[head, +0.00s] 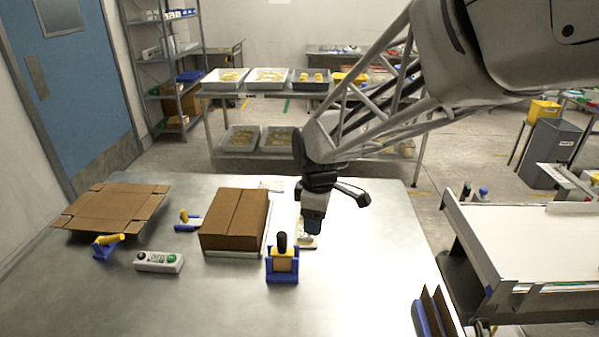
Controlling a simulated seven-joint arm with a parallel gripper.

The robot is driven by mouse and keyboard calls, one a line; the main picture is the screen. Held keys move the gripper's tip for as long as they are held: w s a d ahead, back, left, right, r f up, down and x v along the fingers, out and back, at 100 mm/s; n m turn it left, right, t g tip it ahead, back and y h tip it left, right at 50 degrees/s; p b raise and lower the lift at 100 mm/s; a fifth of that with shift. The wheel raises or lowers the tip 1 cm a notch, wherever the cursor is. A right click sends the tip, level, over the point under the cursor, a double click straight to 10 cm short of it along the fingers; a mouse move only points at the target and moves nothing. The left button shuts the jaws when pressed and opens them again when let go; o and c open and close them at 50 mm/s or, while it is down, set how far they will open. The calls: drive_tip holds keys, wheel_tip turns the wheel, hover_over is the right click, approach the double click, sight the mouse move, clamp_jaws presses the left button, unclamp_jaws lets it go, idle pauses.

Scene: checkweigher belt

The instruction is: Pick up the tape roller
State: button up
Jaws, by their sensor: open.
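No object is plainly a tape roller at this size. A blue holder (282,274) with a yellow body and a black knob (282,242) stands upright near the table's middle. A blue piece with a yellow bar (106,242) lies at the left, and a smaller yellow and blue tool (186,221) lies just left of the closed box. My gripper (310,236) is open and points down, to the right of and behind the blue holder. It is above or beside a small pale item (306,241), which it partly hides; I cannot tell whether they touch.
A closed cardboard box (235,220) stands left of my gripper. A flattened carton (112,208) and a button box (158,262) lie farther left. Brown dividers (440,308) stand at the front right, near the conveyor (530,240). The table (350,280) is clear at the front.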

sight(282, 242)
drive_tip(key=w+a+f+n, duration=0.1)
drive_tip(key=a+f, duration=0.1)
drive_tip(key=a, duration=0.1)
drive_tip(key=w+a+f+n, duration=0.2)
drive_tip(key=a, duration=0.1)
drive_tip(key=w+a+f+n, duration=0.2)
drive_tip(key=shift+a+g, duration=0.3)
drive_tip(key=shift+a, duration=0.1)
drive_tip(key=shift+f, duration=1.35)
drive_tip(key=shift+d+f, duration=0.15)
drive_tip(key=shift+f, duration=2.45)
drive_tip(key=c, duration=1.1)
